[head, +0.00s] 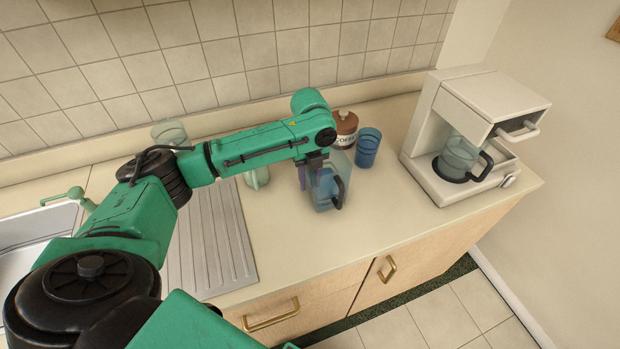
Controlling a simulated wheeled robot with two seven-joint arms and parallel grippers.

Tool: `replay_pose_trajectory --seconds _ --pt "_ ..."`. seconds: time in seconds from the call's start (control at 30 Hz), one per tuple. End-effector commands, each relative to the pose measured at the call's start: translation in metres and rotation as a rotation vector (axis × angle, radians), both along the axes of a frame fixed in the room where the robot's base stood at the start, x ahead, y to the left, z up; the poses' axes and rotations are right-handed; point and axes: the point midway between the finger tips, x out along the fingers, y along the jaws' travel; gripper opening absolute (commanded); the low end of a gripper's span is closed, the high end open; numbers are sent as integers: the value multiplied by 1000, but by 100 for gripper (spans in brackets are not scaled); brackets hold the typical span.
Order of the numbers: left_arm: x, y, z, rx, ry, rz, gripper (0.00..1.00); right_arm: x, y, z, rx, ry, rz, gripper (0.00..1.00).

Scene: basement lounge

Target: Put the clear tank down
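The clear tank (325,194) is a see-through bluish vessel with a dark handle on its right side. It is upright at the middle of the counter, low over or on the surface; I cannot tell whether its base touches. My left gripper (311,178) points down at the tank's upper left side, with its purplish fingers at the wall, and appears shut on it. The far finger is partly hidden. My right gripper is not in view.
Behind the tank stand a coffee canister (346,124) and a blue cup (368,148). A greenish glass (257,178) is to the left, another glass (169,133) further back. A white coffee maker (431,130) holds a carafe (459,158). The counter (400,222) in front is clear.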

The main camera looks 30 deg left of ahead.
Motion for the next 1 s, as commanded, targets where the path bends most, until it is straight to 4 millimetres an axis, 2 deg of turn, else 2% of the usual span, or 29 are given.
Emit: replay_pose_trajectory --seconds 0.13,0.23,0.6,0.7,1.0 --pt "1 0 5 1 -2 0 34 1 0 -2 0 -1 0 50" --pt "1 0 17 -1 -3 0 34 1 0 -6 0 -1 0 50" --pt "1 -1 99 -2 -4 -1 34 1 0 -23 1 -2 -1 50" --pt "1 0 117 -1 -2 1 34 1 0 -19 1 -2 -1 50" --pt "0 0 124 0 1 1 34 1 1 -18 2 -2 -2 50"
